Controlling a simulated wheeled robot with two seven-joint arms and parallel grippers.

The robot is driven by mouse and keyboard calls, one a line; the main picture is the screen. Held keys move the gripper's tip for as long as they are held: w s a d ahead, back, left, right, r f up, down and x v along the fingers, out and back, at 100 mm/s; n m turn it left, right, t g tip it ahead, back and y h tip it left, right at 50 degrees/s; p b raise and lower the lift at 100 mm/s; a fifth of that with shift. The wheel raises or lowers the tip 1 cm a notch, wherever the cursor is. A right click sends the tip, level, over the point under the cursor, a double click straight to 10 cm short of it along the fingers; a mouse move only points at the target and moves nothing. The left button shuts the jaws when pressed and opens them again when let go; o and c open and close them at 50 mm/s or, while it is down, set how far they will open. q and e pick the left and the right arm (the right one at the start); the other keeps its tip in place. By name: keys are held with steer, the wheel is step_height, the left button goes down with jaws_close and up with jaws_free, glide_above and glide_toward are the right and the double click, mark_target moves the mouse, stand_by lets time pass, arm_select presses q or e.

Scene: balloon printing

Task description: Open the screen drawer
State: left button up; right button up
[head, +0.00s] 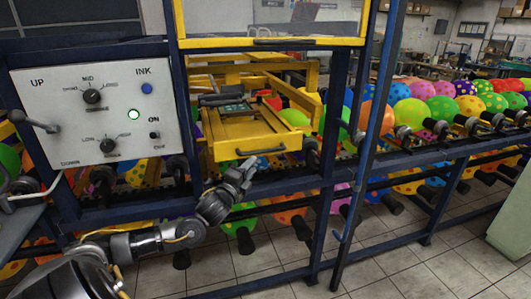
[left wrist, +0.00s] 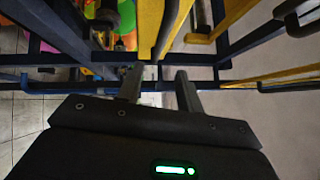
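The yellow drawer (head: 232,142) sits in the blue machine frame, below a yellow-framed clear panel (head: 300,43). My right gripper is out of view.
A white control panel (head: 60,115) with knobs and a lit green button stands left of the drawer. Blue posts (head: 335,130) rise on the right. Colourful balloons (head: 410,112) on dark holders line the conveyor. Open tiled floor (head: 400,265) lies in front.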

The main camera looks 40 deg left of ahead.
mark_target(266, 151)
arm_select(q)
steer(key=p+x, duration=0.3)
steer(key=x, duration=0.6)
steer(key=shift+w+a, duration=0.1)
steer(key=shift+w, duration=0.2)
steer(key=shift+w+a, duration=0.1)
steer(key=shift+w, duration=0.5)
jaws_close()
